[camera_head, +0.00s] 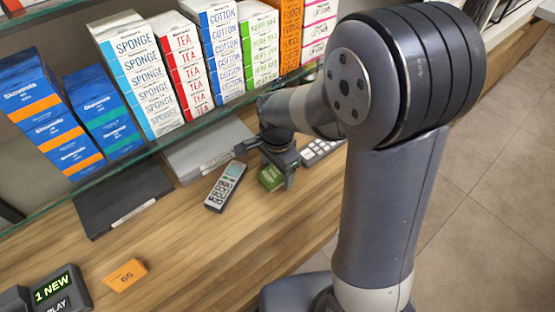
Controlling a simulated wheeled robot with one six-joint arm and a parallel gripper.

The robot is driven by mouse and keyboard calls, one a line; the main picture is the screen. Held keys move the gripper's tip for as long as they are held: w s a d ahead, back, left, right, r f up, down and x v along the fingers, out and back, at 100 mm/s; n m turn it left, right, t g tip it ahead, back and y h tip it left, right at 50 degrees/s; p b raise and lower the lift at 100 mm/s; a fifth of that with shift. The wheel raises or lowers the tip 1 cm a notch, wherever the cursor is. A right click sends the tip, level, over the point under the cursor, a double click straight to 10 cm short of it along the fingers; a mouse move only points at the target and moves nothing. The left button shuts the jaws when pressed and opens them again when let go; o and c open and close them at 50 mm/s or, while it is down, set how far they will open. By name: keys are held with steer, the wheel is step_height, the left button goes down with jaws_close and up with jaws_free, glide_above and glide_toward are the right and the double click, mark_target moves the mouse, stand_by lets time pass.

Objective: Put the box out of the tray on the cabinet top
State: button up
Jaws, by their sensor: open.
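A small green box (271,179) with faint pale lettering is at the counter's back edge region, right of a handheld phone-like device. My gripper (266,167) is open just above and around it, with one finger to the left and one to the right. I cannot tell whether the fingers touch the box. No clear tray shows around the green box; the arm hides part of that area. A low grey unit with a flat top (197,140) stands behind, under the glass shelf; I cannot tell whether it is the cabinet.
A grey handset (226,187) lies close left of my gripper, and a keypad (318,151) lies to its right. A black flat case (118,197), an orange card (125,275) and a display (62,292) are further left. Box stacks (140,70) fill the glass shelf.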

step_height(320, 180, up, 12)
stand_by(0.4)
